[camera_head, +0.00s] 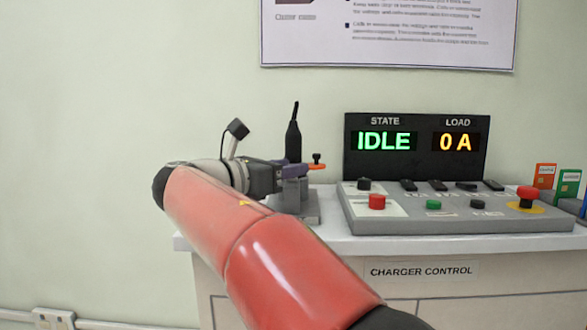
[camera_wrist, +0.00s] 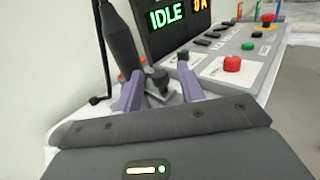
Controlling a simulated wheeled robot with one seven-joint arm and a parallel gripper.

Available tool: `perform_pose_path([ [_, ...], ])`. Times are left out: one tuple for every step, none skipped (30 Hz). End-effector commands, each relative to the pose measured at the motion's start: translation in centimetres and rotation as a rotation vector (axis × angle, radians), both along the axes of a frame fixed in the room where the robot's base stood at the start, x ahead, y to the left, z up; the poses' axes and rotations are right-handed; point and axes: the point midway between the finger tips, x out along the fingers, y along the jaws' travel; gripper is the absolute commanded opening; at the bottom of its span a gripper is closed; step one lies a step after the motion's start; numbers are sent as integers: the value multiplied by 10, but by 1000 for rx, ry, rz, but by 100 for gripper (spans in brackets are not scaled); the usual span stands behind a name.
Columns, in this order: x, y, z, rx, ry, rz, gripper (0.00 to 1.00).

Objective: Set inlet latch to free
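My gripper (camera_head: 296,171) is at the charging inlet unit, left of the control panel. In the wrist view its two purple fingers (camera_wrist: 159,70) stand apart, with a dark knob (camera_wrist: 157,77) between them and gaps visible. In the head view an orange lever (camera_head: 318,167) with a small dark knob (camera_head: 316,157) sticks out just right of the fingers; it looks like the latch. A black plug or handle (camera_head: 293,140) stands upright behind my gripper, on a grey base (camera_head: 301,212). My gripper hides part of the base and lever. I cannot read any latch marking.
The charger control panel (camera_head: 455,215) has several buttons and switches, including a red button (camera_head: 377,202) and a red emergency knob (camera_head: 527,193). A display (camera_head: 416,146) behind it reads IDLE and 0 A. Folders (camera_head: 567,184) stand at the right. The wall at left is bare.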

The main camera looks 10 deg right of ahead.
Motion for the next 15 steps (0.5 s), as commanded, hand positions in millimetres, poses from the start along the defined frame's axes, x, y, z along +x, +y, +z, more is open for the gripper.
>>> perform_pose_path([
  [3, -5, 0, 0, 0, -1, 39],
  [4, -7, 0, 0, 0, 0, 39],
  [6, -10, 0, 0, 0, 0, 39],
  [7, -11, 0, 0, 0, 0, 39],
  [7, -13, 0, 0, 0, 0, 39],
  [8, -14, 0, 0, 0, 0, 39],
  [8, -14, 0, 0, 0, 1, 39],
  [8, -14, 0, 0, 0, 1, 39],
  [8, -14, 0, 0, 0, 1, 39],
  [8, -14, 0, 0, 0, 1, 39],
  [8, -14, 0, 0, 0, 1, 39],
  [8, -14, 0, 0, 0, 1, 39],
  [8, -14, 0, 0, 0, 1, 39],
  [8, -14, 0, 0, 0, 1, 36],
  [8, -14, 0, 0, 0, 1, 31],
])
